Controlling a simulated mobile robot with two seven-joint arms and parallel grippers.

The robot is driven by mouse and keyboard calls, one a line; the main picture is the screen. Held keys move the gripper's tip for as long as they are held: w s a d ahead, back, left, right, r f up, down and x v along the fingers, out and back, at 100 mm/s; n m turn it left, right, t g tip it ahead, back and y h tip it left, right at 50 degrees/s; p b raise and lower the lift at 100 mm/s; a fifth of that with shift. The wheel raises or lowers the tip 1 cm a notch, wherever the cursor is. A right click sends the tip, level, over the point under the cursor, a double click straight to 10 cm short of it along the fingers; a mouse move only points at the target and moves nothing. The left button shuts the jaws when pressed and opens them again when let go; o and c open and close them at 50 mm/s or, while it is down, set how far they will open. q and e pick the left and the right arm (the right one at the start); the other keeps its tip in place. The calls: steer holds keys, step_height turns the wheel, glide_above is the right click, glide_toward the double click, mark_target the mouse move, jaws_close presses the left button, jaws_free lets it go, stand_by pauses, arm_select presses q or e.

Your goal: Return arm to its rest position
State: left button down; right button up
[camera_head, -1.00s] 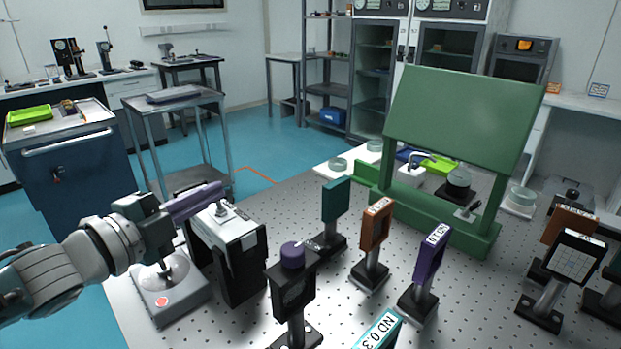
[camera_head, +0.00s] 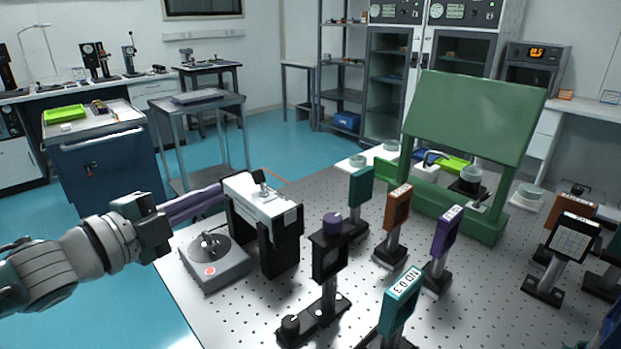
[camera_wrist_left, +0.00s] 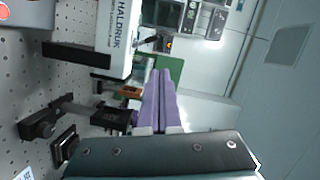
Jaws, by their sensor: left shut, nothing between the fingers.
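My left arm comes in from the left in the head view. Its left gripper (camera_head: 196,203) has purple fingers pressed together with nothing between them. The fingers point right, toward the white and black instrument (camera_head: 262,205), and lie left of it in the picture. I cannot tell from the head view whether they touch it. In the left wrist view the shut fingers (camera_wrist_left: 159,100) point away, with the instrument's white side (camera_wrist_left: 115,30) at the upper left. My right gripper is not in view.
A grey device with a round plate (camera_head: 215,262) sits on the perforated table's left edge. Several filter mounts, including an orange one (camera_head: 397,215) and a teal one (camera_head: 400,300), stand right of the instrument. A green board (camera_head: 470,115) stands behind. Open floor lies left of the table.

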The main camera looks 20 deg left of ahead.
arm_select(q)
steer(key=shift+w, duration=0.1)
stand_by(0.3)
steer(key=s+d+f+n+g+y, duration=0.5)
steer(key=s+d+n+g, duration=0.15)
steer(key=s+n, duration=0.3)
steer(key=s+d+r+n+g+h, duration=0.1)
steer(key=s+d+n+g, duration=0.25)
steer(key=s, duration=0.45)
steer(key=s+d+r+n+g+h, duration=0.15)
steer(key=s+d+g, duration=0.3)
steer(key=s, duration=0.45)
step_height(320, 180, up, 38)
steer(key=t+p, duration=0.1)
steer(key=p, duration=3.7)
steer(key=shift+w+a+p, duration=0.15)
steer(key=shift+w+p, duration=0.2)
steer(key=shift+f, duration=0.1)
